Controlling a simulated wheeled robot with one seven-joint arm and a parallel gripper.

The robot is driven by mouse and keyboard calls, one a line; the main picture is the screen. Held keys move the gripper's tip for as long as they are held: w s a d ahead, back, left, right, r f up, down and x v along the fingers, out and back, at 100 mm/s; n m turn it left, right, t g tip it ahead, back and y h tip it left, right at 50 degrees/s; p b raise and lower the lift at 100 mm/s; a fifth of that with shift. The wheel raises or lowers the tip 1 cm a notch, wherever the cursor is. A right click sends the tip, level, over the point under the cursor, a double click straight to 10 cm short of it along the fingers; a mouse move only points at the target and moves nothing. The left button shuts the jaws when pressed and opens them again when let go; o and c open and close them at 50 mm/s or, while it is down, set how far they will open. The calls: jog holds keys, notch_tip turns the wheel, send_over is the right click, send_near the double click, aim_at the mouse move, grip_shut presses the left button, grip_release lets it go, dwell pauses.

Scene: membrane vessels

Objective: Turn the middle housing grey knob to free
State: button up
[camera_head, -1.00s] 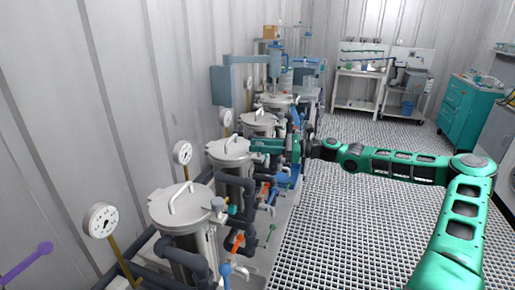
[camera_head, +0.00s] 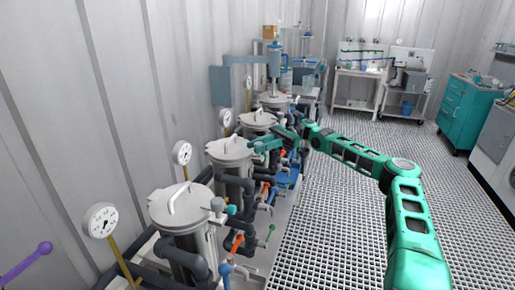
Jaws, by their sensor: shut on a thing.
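Steel housings with round lids stand in a row along the left wall. The second from the front (camera_head: 228,150) has my gripper (camera_head: 260,145) at the right side of its lid. My gripper is shut at that spot on a small fitting, apparently the grey knob, which my fingers mostly hide. Its turn position cannot be made out. The nearest housing (camera_head: 182,207) shows a similar grey fitting (camera_head: 217,204) at its lid's right edge. A third housing (camera_head: 258,121) stands just behind my gripper.
Dark pipes with an orange valve handle (camera_head: 237,243) and a blue one (camera_head: 225,270) stick out right of the housings. Pressure gauges (camera_head: 101,220) stand along the wall. The grated floor (camera_head: 325,235) at right is clear.

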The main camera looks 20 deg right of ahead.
jog(key=shift+w+r+g, duration=0.15)
jog(key=shift+w+g, duration=0.05)
jog(key=shift+g, duration=0.1)
jog(key=o, duration=1.1)
jog(key=shift+c, duration=0.2)
jog(key=v, duration=1.1)
jog(key=shift+w, duration=0.1)
jog(key=shift+a, duration=0.1)
